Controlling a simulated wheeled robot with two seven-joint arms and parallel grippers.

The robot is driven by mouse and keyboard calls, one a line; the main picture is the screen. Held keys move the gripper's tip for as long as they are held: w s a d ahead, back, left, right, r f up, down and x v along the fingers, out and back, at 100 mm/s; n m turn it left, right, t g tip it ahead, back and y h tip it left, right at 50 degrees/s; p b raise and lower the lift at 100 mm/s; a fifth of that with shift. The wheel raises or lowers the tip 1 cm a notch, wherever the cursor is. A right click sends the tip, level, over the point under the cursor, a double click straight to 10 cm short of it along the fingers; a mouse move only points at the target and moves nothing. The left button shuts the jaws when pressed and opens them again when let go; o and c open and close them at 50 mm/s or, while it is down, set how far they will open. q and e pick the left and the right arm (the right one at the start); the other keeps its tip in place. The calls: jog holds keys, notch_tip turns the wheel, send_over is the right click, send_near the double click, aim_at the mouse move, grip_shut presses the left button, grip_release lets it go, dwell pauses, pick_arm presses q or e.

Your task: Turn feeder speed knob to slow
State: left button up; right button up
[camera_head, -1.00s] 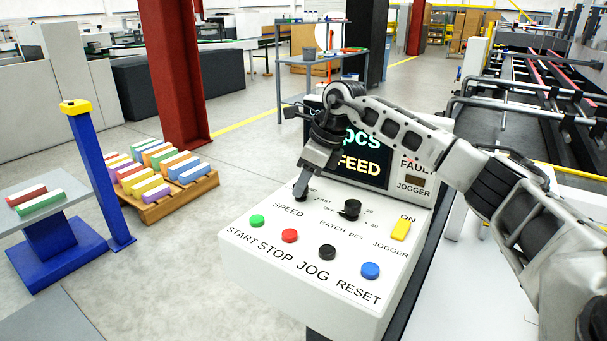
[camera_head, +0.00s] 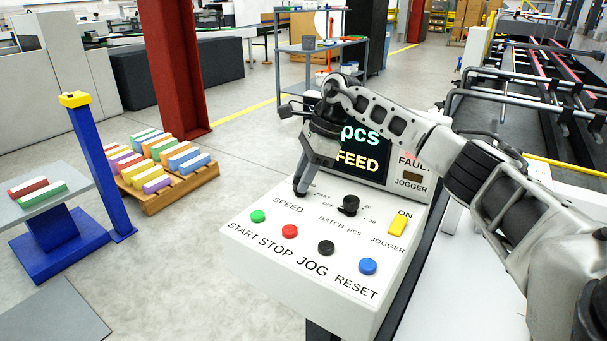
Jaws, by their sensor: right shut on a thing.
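The control panel (camera_head: 279,257) is a white sloped box with a dark display (camera_head: 374,158) at its back. My right gripper (camera_head: 300,191) reaches down onto the panel's upper left and is shut on the black speed knob (camera_head: 299,192), just above the word SPEED. The gripper hides most of this knob and part of its scale, so its pointer cannot be read. A second black knob (camera_head: 348,206), marked BATCH PCS, stands to its right, apart from the gripper. My left gripper is not in view.
Green start (camera_head: 258,216), red stop (camera_head: 290,231), black jog (camera_head: 326,248) and blue reset (camera_head: 368,266) buttons line the panel's front. A yellow jogger switch (camera_head: 398,224) is at the right. A blue post (camera_head: 98,170) and a pallet (camera_head: 180,190) stand left.

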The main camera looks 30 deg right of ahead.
jog(key=o, duration=1)
jog(key=shift+c, duration=0.2)
jog(key=v, duration=1.6)
jog(key=shift+b, duration=0.3)
jog(key=shift+d+f, duration=0.1)
